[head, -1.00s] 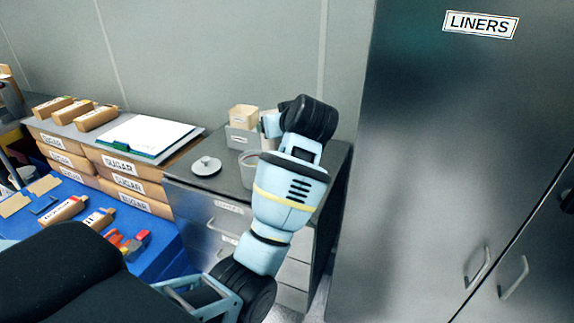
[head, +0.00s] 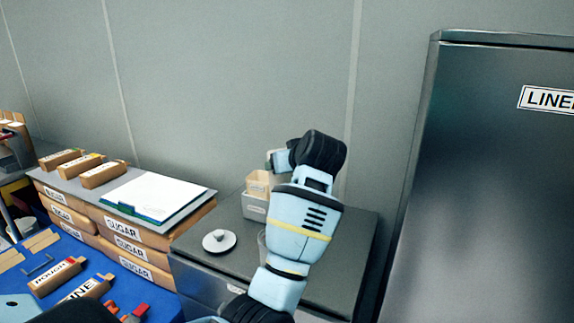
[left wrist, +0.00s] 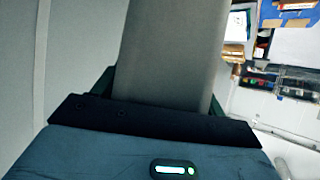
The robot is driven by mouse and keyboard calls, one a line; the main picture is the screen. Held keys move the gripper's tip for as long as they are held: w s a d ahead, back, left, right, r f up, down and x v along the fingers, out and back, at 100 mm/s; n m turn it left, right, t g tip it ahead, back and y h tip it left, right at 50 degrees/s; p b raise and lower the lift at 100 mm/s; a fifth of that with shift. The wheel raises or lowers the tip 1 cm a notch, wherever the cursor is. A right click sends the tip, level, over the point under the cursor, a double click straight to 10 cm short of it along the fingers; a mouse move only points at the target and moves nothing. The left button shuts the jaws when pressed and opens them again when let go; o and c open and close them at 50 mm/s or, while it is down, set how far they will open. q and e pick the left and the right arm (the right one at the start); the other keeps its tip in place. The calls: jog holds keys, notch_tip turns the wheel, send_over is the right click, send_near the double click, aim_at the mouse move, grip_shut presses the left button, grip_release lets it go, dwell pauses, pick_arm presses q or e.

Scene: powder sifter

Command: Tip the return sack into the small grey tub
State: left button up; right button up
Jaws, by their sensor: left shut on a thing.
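My left arm reaches over the grey counter, and its gripper (head: 275,160) is at the back in the head view, above and right of a tan open-topped box. In the left wrist view the gripper (left wrist: 160,112) is shut on a plain grey-beige thing (left wrist: 170,55) that runs up out of the picture. Its label and contents do not show, so I cannot tell whether it is the return sack. My right gripper is not in view.
The tan box (head: 258,183) sits at a grey labelled bin (head: 254,207). A round lid (head: 219,241) lies on the counter (head: 215,264). Sugar sacks (head: 127,245) carry a clipboard (head: 160,192) at left. A tall steel cabinet (head: 490,200) stands at right.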

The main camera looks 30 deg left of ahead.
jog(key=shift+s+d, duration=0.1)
